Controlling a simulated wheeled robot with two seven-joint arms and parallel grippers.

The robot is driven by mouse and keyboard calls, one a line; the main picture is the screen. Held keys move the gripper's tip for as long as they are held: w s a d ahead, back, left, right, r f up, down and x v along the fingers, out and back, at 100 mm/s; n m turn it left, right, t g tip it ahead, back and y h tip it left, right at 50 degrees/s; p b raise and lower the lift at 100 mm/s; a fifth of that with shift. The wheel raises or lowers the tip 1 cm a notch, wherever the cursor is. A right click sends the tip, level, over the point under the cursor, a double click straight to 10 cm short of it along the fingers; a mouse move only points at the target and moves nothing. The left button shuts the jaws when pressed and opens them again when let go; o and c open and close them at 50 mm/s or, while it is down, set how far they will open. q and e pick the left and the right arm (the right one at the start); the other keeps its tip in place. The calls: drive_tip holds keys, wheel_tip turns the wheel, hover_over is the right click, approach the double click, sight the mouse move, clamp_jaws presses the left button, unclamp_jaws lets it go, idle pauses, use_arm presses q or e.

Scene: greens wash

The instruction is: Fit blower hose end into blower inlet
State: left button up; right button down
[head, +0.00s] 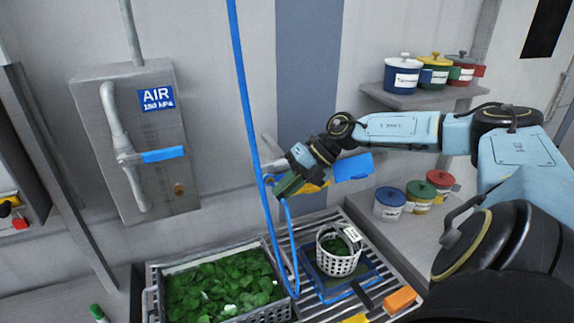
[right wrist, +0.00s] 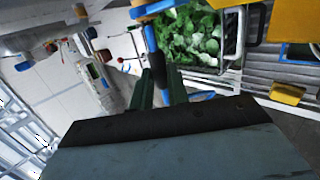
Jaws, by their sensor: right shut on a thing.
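A thin blue hose (head: 246,110) hangs from above, dips beside the greens crate and loops back up to my right gripper (head: 277,188). In the right wrist view, my right gripper (right wrist: 158,88) is shut on a black end piece (right wrist: 158,68) with a blue section beyond it, which looks like the hose end. It is held in the air, above the draining rack and in front of the wall. A blue block (head: 353,167) shows behind my right wrist, partly hidden. I cannot tell whether it is the blower, and no inlet is clearly visible. My left gripper is not in view.
A grey crate of greens (head: 268,311) and a white basket (head: 338,262) stand on the slatted rack (head: 300,225). An AIR panel (head: 143,185) with a blue lever (head: 162,155) is at left. Lidded pots (head: 402,76) fill a shelf (head: 420,98) at right.

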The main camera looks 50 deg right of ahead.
drive_tip(key=shift+w+d, duration=0.5)
drive_tip(key=shift+w, duration=0.4)
drive_tip(key=c, duration=1.7)
unclamp_jaws()
drive_tip(key=shift+r, duration=0.1)
drive_tip(key=o, duration=0.4)
drive_tip(key=shift+w, duration=0.2)
drive_tip(key=shift+s, duration=0.1)
drive_tip(key=b+v, duration=0.3)
drive_tip(key=v, duration=1)
drive_tip(key=shift+s+d+b, duration=0.15)
drive_tip(key=shift+d+b, duration=0.05)
drive_tip(key=shift+b, duration=0.15)
